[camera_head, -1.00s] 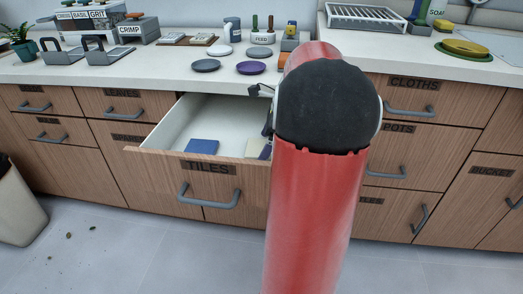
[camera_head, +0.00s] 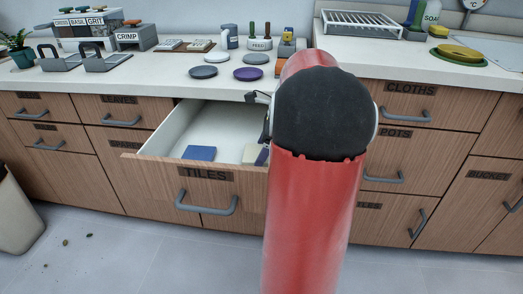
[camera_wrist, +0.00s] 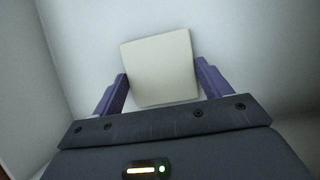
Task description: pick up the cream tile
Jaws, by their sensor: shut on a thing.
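The cream tile (camera_wrist: 160,67) is a pale square slab between the two purple fingers of my gripper (camera_wrist: 160,88) in the wrist view. The fingers are shut on its left and right edges, and it looks slightly tilted. In the head view the cream tile (camera_head: 250,153) shows only in part, inside the open drawer labelled TILES (camera_head: 205,174), because my red arm covers its right side. My gripper (camera_head: 262,155) is mostly hidden behind the arm there. I cannot tell whether the tile is clear of the drawer floor.
A blue tile (camera_head: 199,153) lies in the drawer left of the cream tile. The drawer's walls stand close around my gripper. The counter (camera_head: 150,68) above holds discs, a FEED holder (camera_head: 259,44) and other items. A bin (camera_head: 14,215) stands at left.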

